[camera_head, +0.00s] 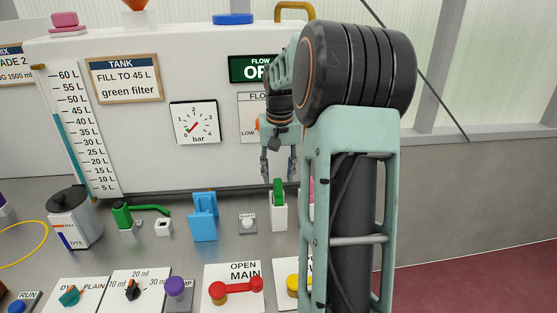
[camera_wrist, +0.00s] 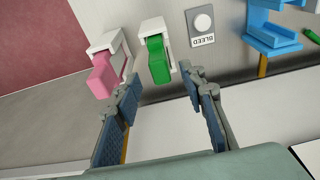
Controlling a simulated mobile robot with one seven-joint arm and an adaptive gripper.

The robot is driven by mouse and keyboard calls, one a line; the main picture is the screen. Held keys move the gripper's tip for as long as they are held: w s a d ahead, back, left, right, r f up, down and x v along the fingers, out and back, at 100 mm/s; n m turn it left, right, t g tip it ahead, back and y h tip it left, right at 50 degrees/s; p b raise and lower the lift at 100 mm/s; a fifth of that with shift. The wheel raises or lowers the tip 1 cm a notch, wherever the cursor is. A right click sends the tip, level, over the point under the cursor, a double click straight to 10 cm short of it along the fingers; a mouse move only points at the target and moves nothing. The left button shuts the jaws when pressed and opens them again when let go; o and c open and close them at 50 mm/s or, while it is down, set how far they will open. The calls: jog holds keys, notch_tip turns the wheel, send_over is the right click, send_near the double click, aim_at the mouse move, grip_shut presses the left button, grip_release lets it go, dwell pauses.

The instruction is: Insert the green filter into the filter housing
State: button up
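The green filter (camera_head: 278,193) sits in a white holder (camera_head: 279,217) on the grey deck. In the wrist view, the green filter (camera_wrist: 157,58) lies ahead of the fingers, between their lines. My gripper (camera_head: 278,174) points down just above it, fingers spread on either side in the head view. In the wrist view, my gripper (camera_wrist: 165,78) is open with nothing between its fingers; whether a fingertip touches the filter cannot be told. The blue bracket-like filter housing (camera_head: 204,216) stands left of the holder and also shows in the wrist view (camera_wrist: 273,30); it looks empty.
A pink filter (camera_wrist: 102,80) in a white holder is beside the green one, mostly behind my arm in the head view. A BLEED button (camera_head: 247,223) stands between housing and green holder. A green-handled valve (camera_head: 124,216) is left. The tank wall (camera_head: 210,80) rises behind.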

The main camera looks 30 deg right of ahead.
aim_at(278, 181)
jog(key=shift+w+d+f, duration=0.1)
jog(key=shift+w+f, duration=0.05)
jog(key=shift+f, duration=0.85)
jog(key=shift+w+f, duration=0.15)
jog(key=shift+f, duration=0.8)
jog(key=shift+c, duration=0.4)
grip_shut()
jog(key=c, duration=0.5)
grip_release()
grip_shut()
jog(key=shift+r+p, duration=0.55)
jog(key=shift+r, duration=0.1)
